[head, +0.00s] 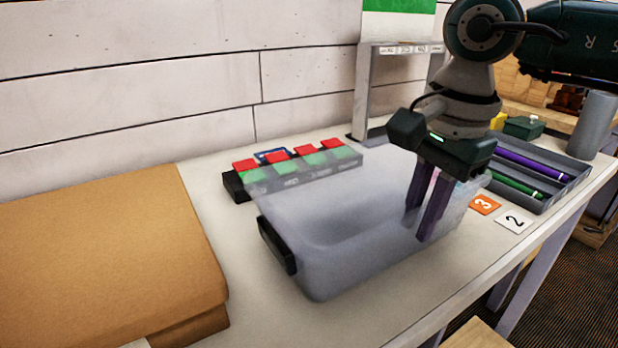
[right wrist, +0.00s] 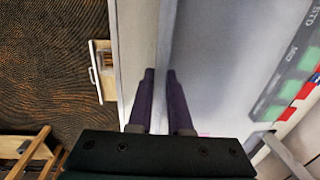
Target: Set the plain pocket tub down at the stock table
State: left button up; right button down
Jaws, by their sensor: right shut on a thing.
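The plain pocket tub (head: 345,250) is a translucent grey, open bin with a dark handle on its left end. It appears level at the stock table (head: 245,300); I cannot tell whether its base touches the top. My right gripper (head: 420,222) points down at the tub's right part, its purple fingers shut on the near wall. In the right wrist view the fingers (right wrist: 160,75) straddle the rim of the tub (right wrist: 215,60). The tub's inside looks empty where it shows. My left gripper is not in view.
A black rack (head: 235,187) with several red and green blocks stands behind the tub. A brown box (head: 90,250) is at left. At right are cards "3" (head: 485,204) and "2" (head: 514,220), a grey tray (head: 560,188) with purple and green tubes, and a grey cylinder (head: 592,125).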

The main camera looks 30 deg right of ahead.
jog(key=shift+f+b, duration=0.35)
jog(key=shift+b, duration=0.1)
jog(key=c, duration=0.8)
grip_release()
jog(key=shift+o, duration=0.2)
jog(key=shift+r, duration=0.1)
notch_tip(320, 180, up, 10)
jog(key=s, duration=0.1)
